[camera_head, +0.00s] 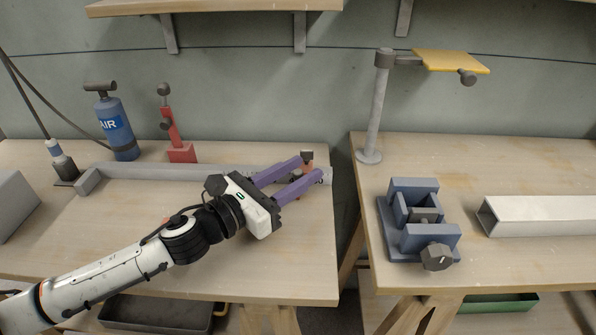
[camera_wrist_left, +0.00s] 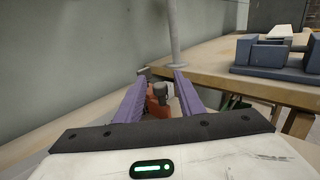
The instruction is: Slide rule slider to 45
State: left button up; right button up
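The rule is a long grey bar (camera_head: 150,172) lying along the back of the left bench; its right part is partly hidden by my left gripper. The slider, orange-red with a dark grey knob, sits near the bar's right end and shows in the wrist view (camera_wrist_left: 157,108). My left gripper (camera_head: 311,167) has its two purple fingers apart, one on each side of the slider. In the left wrist view the fingers (camera_wrist_left: 160,82) stand around it, and I cannot tell whether either touches. No scale marks are readable. My right gripper is not in view.
A blue air bottle (camera_head: 116,128) and a red stand (camera_head: 177,140) are behind the bar. Right of a gap, another bench holds a blue vise (camera_head: 411,240), a white square tube (camera_head: 540,216) and a grey post (camera_head: 375,115) with a yellow plate. The left bench's front is mostly clear.

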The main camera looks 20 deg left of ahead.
pick_arm(q)
grip_shut()
jog(key=shift+a, duration=0.1)
jog(key=shift+s+a+p, duration=0.1)
jog(key=shift+a+p, duration=0.1)
jog(key=shift+p, duration=0.1)
grip_release()
jog(key=shift+s, duration=0.1)
